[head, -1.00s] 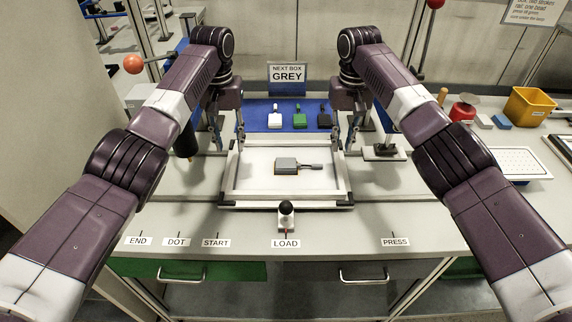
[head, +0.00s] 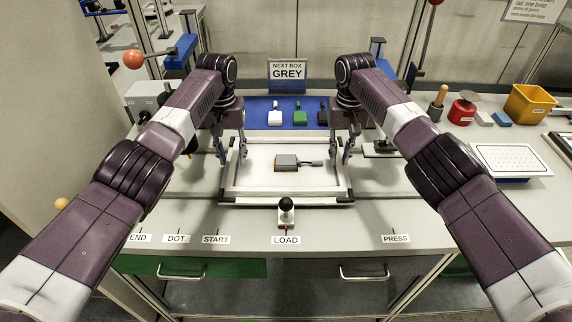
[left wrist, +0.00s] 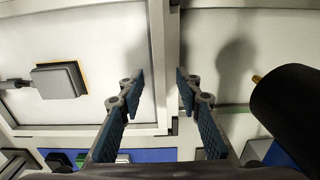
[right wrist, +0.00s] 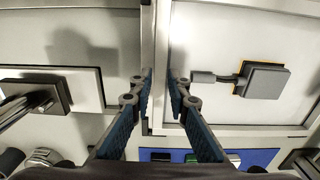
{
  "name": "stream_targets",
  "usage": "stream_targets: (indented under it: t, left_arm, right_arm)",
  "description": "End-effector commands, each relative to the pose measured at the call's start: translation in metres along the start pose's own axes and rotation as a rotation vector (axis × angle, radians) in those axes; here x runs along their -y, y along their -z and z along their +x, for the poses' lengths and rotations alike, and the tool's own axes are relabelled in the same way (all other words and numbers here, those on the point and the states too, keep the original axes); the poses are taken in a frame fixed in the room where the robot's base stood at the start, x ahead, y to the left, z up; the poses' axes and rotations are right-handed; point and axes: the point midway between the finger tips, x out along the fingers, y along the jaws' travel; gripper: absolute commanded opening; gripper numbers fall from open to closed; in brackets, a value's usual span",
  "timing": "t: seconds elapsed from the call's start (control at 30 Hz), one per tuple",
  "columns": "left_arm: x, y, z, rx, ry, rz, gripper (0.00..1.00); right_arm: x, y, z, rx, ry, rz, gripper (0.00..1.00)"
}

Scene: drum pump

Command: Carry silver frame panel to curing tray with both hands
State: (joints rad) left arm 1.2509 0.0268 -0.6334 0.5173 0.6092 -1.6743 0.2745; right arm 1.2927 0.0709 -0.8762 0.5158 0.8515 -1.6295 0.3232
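The silver frame panel (head: 285,201) lies flat on the bench, a light rectangular frame around a pale sheet. A grey block with an orange edge and a short stem (head: 286,162) shows inside it. My left gripper (head: 232,150) is at its left side bar, and my right gripper (head: 347,150) is at its right side bar. In the left wrist view the fingers (left wrist: 158,78) stand apart on either side of the bar. In the right wrist view the fingers (right wrist: 160,78) also stand apart, with a narrower gap. The white speckled tray (head: 510,158) at the right looks like the curing tray.
A black-knobbed post (head: 286,212) stands just in front of the frame at the LOAD label. A blue mat (head: 262,113) with several small tools and a GREY sign (head: 287,74) are behind. A dark-based fixture (head: 381,149) stands close to the right gripper. A yellow bin (head: 530,103) is back right.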

Motion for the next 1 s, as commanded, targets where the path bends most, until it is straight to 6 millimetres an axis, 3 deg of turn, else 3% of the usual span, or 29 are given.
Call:
stream_targets:
  t: [0.4, 0.57, 0.7, 1.0]
  left_arm:
    - [0.0, -0.0001, 0.0101, 0.0, 0.0, 0.0, 0.32]
    - [0.0001, -0.0001, 0.01, 0.0, 0.0, 0.0, 0.16]
    - [0.0002, -0.0001, 0.0099, 0.0, 0.0, 0.0, 0.01]
    - [0.0004, 0.0, 0.0097, 0.0, 0.001, -0.001, 0.0]
  right_arm:
    - [0.0001, -0.0002, 0.0104, 0.0, 0.001, 0.0, 0.16]
    - [0.0002, -0.0002, 0.0102, 0.0, 0.001, -0.001, 0.01]
    - [0.0001, -0.0001, 0.0101, 0.0, 0.001, -0.001, 0.0]
    - [0.0001, 0.0, 0.0099, -0.001, 0.0, 0.0, 0.0]
